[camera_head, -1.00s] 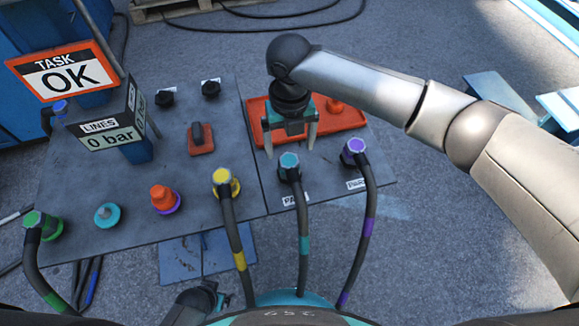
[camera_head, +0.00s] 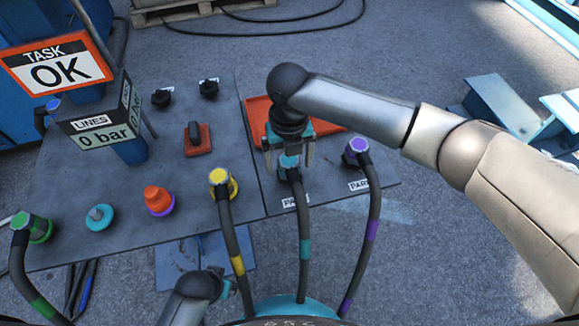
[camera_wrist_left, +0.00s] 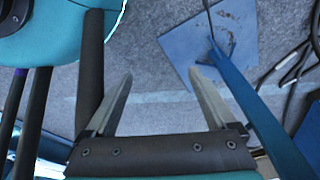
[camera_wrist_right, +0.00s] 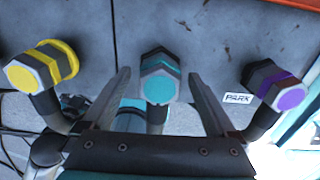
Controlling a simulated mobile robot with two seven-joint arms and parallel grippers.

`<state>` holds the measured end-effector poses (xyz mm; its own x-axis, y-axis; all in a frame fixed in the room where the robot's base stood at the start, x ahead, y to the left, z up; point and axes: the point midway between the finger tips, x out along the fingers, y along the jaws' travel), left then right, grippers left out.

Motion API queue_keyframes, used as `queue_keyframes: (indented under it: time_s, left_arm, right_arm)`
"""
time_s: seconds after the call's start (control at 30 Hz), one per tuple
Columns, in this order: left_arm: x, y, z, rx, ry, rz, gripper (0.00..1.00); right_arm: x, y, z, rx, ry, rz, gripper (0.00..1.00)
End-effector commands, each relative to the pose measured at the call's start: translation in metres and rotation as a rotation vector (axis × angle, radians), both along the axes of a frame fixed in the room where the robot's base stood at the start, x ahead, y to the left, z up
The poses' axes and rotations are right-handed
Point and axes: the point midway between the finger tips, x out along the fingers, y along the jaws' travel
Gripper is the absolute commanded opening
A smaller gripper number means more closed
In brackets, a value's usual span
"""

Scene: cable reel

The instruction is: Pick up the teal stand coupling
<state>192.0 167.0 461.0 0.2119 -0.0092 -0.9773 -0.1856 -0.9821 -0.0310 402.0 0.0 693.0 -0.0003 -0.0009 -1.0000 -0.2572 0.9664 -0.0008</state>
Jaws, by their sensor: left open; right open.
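The teal stand coupling (camera_head: 289,163) sits on the dark table with its hose running toward my base. My right gripper (camera_head: 288,166) is open, pointing down, with its fingers on either side of the coupling in the head view. In the right wrist view the coupling (camera_wrist_right: 159,80) shows its teal hexagonal end between the open fingers (camera_wrist_right: 163,88), with a gap on each side. My left gripper (camera_wrist_left: 160,82) is open and empty, low near the floor and away from the table top; only part of its arm shows in the head view.
The yellow coupling (camera_head: 221,183) stands to the left and the purple coupling (camera_head: 357,150) to the right. An orange tray (camera_head: 258,112) lies behind. Further left are an orange cap (camera_head: 158,197), a teal cap (camera_head: 99,217) and the green coupling (camera_head: 33,226). A sign reads TASK OK (camera_head: 56,68).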

Motion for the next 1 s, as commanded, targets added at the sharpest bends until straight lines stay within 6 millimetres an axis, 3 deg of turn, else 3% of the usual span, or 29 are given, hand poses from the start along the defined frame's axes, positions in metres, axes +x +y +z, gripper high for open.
queue_keyframes:
  time_s: [0.47,1.0]
  left_arm:
    - [0.0033,-0.0033,0.0090,-0.003,0.000,0.001,0.90]
    - [0.0036,-0.0031,0.0090,-0.004,-0.002,0.002,0.90]
  right_arm:
    - [0.0000,0.0004,-0.0087,0.001,-0.002,0.001,0.91]
    - [0.0001,0.0003,-0.0085,0.001,-0.002,0.001,0.31]
